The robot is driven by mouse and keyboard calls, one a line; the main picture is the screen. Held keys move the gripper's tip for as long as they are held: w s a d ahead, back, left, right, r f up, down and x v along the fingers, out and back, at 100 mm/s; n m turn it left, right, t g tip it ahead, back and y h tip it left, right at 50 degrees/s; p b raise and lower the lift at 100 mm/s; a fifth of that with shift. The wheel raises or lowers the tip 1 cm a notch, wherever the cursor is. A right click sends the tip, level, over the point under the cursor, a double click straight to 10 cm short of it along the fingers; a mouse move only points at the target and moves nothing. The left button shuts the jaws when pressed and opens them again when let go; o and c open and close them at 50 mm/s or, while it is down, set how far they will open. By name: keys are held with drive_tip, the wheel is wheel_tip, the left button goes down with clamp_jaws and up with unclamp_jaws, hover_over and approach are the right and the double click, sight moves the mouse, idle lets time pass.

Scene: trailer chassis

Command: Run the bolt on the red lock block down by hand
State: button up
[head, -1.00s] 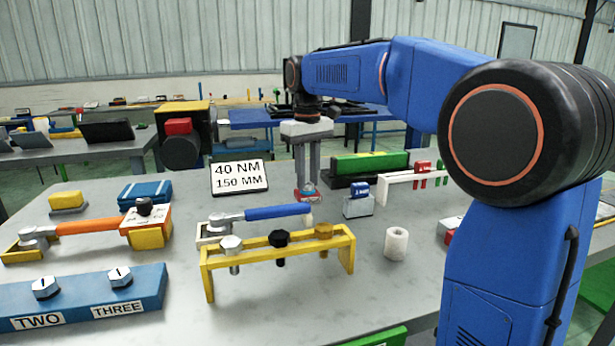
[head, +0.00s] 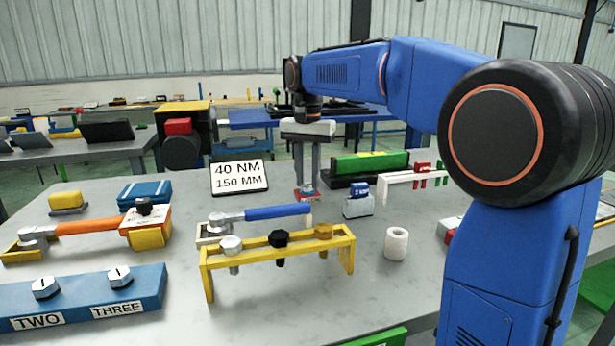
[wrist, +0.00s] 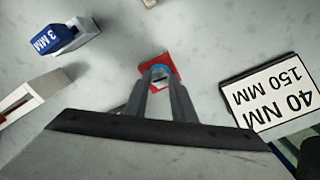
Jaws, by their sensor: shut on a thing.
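The red lock block (wrist: 144,56) lies on the grey bench. In the wrist view my gripper (wrist: 160,84) points down over it, with its two grey fingertips shut on the bolt (wrist: 160,71) at the block's middle. A blue ring shows around the pale bolt, which is mostly hidden by the fingers. In the head view my gripper (head: 307,185) stands upright above the bench, and only a little of the red block shows at the fingertips. How far the bolt sits in the block cannot be told.
A sign reading 40 NM, 150 MM (head: 239,177) stands left of my gripper. A blue-handled wrench (head: 278,211) and a yellow rack (head: 210,285) with several bolts are in front. A blue-topped 3 MM block (wrist: 52,38) and a white rail (head: 385,184) are close by.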

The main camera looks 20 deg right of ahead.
sight(307, 184)
drive_tip(key=m, duration=0.5)
drive_tip(key=shift+r+m, duration=0.1)
drive_tip(key=shift+m, duration=0.2)
drive_tip(key=m, duration=0.5)
idle(0.4)
drive_tip(key=o, duration=1.1)
drive_tip(key=shift+c, duration=0.2)
wheel_tip(307, 184, up, 17)
drive_tip(key=shift+r, duration=0.15)
